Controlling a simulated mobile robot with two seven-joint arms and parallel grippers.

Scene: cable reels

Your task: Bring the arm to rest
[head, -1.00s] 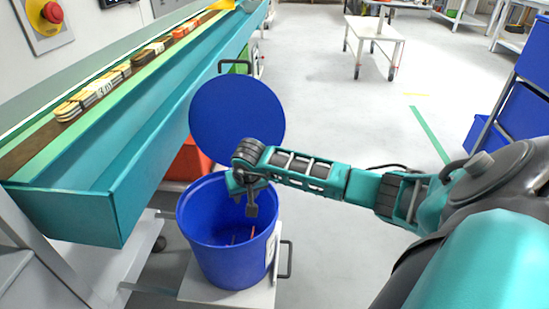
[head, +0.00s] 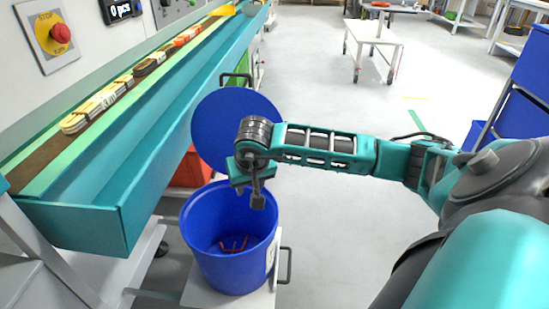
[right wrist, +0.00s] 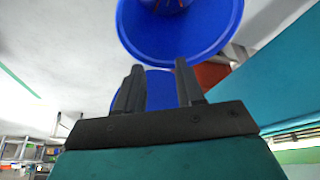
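My right arm reaches in from the right in the head view, and its gripper (head: 257,192) hangs above the rim of a round blue bin (head: 228,268). In the right wrist view the two fingers of this gripper (right wrist: 160,82) are apart with nothing between them. The bin shows at the top of that view (right wrist: 185,45). A thin red item (head: 234,246) lies at the bottom of the bin. My left gripper is not in view.
A round blue lid (head: 212,125) stands upright behind the bin. A teal conveyor trough (head: 110,190) with several striped bundles (head: 93,110) runs along the left. Blue crates (head: 520,95) stand at the right.

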